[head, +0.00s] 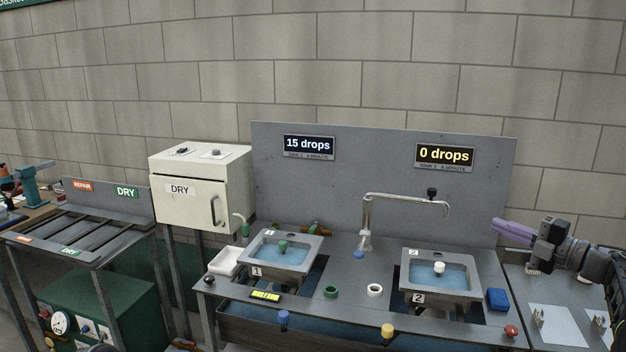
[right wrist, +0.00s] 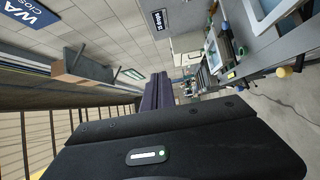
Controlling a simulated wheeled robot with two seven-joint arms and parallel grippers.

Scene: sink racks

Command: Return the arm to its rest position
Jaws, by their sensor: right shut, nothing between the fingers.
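My right gripper (head: 500,229) is at the right side of the head view, above the right end of the sink bench. Its purple fingers point left and lie together, with nothing between them. In the right wrist view its purple fingers (right wrist: 158,92) also lie together and empty, with the bench off to their right. The right arm comes in from the right edge of the head view. My left gripper is not in view.
The bench holds sink 1 (head: 259,256) and sink 2 (head: 461,284), both with water, and a bent faucet (head: 405,198) between them. A white DRY cabinet (head: 201,187) and a slatted rack (head: 73,234) stand left. A grey side table (head: 552,297) lies below my right gripper.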

